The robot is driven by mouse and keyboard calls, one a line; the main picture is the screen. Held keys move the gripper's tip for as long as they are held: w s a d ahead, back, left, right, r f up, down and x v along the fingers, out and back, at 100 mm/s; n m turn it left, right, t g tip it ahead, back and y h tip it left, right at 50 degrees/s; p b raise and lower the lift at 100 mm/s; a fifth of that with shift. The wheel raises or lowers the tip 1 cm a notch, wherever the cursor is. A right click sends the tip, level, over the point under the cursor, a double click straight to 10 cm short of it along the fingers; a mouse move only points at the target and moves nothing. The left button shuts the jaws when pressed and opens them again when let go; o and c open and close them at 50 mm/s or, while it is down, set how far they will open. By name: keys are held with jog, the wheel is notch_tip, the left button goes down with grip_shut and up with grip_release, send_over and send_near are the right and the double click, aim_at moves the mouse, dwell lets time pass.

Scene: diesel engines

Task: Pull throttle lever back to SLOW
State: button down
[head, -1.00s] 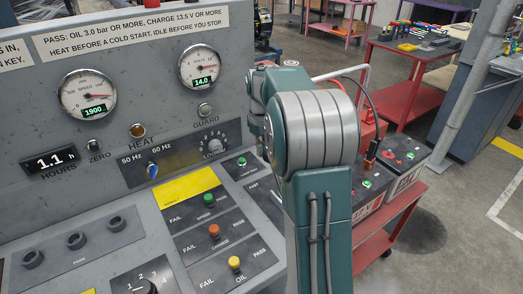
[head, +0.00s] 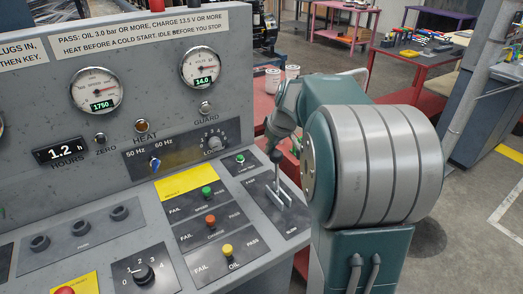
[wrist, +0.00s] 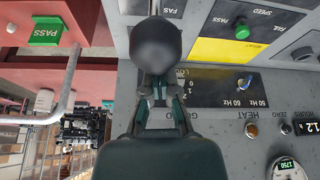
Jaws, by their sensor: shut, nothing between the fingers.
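The throttle lever (head: 277,178) is a thin metal stem with a black knob (head: 276,156), standing in a slotted dark plate (head: 288,212) at the panel's right side. SLOW is printed at the plate's near end. My gripper (head: 272,143) is at the knob, partly hidden by its own wrist. In the wrist view the knob (wrist: 156,45) looms large just past the tips of my gripper (wrist: 159,85). The fingers are together with nothing held between them. Whether they touch the knob I cannot tell. The speed gauge (head: 96,90) reads 1750.
A voltage gauge (head: 202,68) reads 14.0. A red cart with cans (head: 272,78) stands behind my arm.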

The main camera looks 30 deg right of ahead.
aim_at(277, 155)
jog(key=s+t, duration=0.2)
jog(key=s, duration=0.1)
jog(key=shift+s+r+t, duration=0.2)
jog(key=shift+s+t, duration=0.7)
jog(key=shift+s, duration=0.45)
jog(key=shift+s+f, duration=0.3)
jog(key=shift+s, duration=0.6)
jog(key=shift+s+f, duration=0.3)
jog(key=shift+s, duration=0.6)
jog(key=shift+s+f, duration=0.3)
jog(key=shift+s, duration=0.6)
jog(key=shift+f, duration=0.1)
jog(key=shift+a, duration=0.1)
jog(key=w+r, duration=0.3)
jog(key=s+r, duration=0.4)
jog(key=s, duration=0.5)
jog(key=shift+r, duration=0.3)
